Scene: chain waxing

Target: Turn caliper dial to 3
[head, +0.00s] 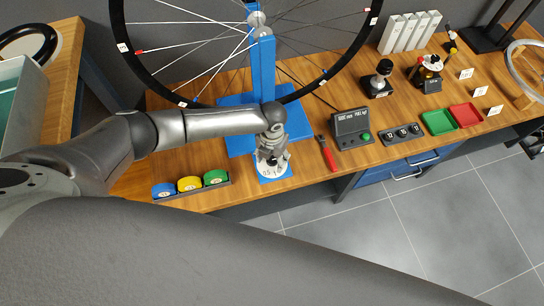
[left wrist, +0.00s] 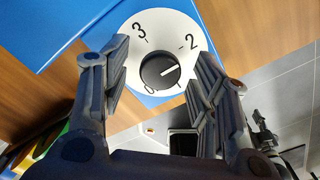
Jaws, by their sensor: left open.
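The caliper dial is a white disc (left wrist: 183,22) with a black knob (left wrist: 158,76) on a blue plate. In the left wrist view its numbers 3 and 2 read clearly; marks lower down are partly hidden. The knob's white pointer line points right and slightly up, below the 2. My left gripper (left wrist: 160,98) is open, one finger on each side of the knob; I cannot tell whether they touch it. In the head view my left gripper (head: 270,160) is above the dial (head: 272,172) at the table's front edge and covers much of it. My right gripper is not in view.
A blue wheel stand (head: 262,75) holds a large spoked wheel behind the dial. A red-handled tool (head: 327,153) and a dark display box (head: 352,128) are to the right. Blue, yellow and green round items (head: 190,184) sit in a tray on the left.

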